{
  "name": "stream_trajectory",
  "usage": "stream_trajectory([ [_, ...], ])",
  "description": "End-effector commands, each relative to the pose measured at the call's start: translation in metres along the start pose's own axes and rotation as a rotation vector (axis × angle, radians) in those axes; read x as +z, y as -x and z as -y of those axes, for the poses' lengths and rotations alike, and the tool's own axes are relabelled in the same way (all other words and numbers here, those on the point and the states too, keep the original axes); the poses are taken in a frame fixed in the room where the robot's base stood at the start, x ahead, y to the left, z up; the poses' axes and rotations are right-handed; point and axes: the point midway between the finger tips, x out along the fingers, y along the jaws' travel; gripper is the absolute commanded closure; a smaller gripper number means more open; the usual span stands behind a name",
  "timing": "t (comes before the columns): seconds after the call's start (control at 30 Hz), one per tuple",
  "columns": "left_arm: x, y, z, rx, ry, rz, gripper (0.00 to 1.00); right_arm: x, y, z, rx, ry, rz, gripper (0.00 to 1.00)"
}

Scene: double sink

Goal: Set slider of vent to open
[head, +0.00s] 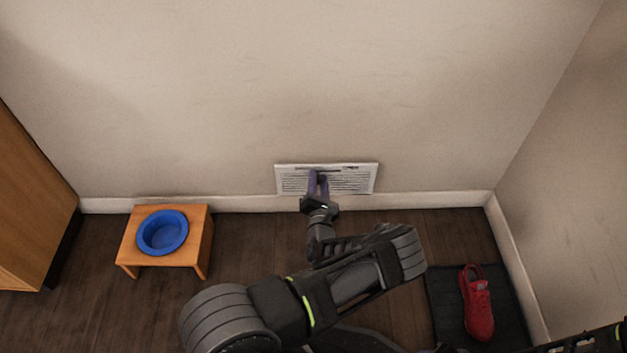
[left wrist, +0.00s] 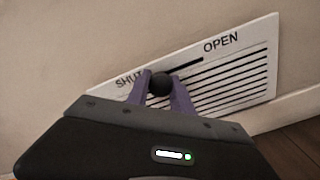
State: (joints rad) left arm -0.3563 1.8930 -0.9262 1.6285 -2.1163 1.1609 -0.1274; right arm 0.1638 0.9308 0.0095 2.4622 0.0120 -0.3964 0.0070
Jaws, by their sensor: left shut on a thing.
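The white vent (head: 352,184) is set low in the back wall, just above the baseboard. In the left wrist view the vent (left wrist: 240,82) has the word SHUT at its left and OPEN at its upper right, with a dark slot between them. The slider's round black knob (left wrist: 161,84) is near the SHUT end, and the slot runs free from it towards OPEN. My left gripper (head: 318,177) is at the vent; its purple fingers (left wrist: 162,88) are shut on the knob, one on each side. My right gripper is not in view.
A small wooden stand (head: 196,246) with a blue bowl (head: 162,233) is on the floor at left, near a wooden cabinet (head: 28,200). A red shoe (head: 477,305) lies on a dark mat (head: 446,300) at right. The wall around the vent is clear.

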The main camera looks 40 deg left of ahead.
Motion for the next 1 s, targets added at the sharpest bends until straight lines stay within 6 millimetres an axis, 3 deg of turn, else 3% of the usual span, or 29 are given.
stream_trajectory([
  [0.2,0.03,0.0,0.043,-0.004,0.007,0.004,1.0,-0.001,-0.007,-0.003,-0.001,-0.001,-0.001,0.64],
  [0.3,0.037,0.001,0.055,-0.004,0.004,0.001,1.0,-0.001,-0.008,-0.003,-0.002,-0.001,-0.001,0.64],
  [0.63,0.042,0.001,0.059,-0.007,0.003,0.001,1.0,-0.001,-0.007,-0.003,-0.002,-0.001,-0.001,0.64],
  [0.67,0.042,0.001,0.059,-0.008,0.003,0.001,0.7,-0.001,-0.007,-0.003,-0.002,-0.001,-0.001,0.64],
  [0.9,0.042,0.001,0.058,-0.005,0.003,0.001,0.51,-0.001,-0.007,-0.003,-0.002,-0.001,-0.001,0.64],
  [1.0,0.041,0.0,0.057,-0.004,0.002,0.001,0.51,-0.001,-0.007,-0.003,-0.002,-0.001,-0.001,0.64],
])
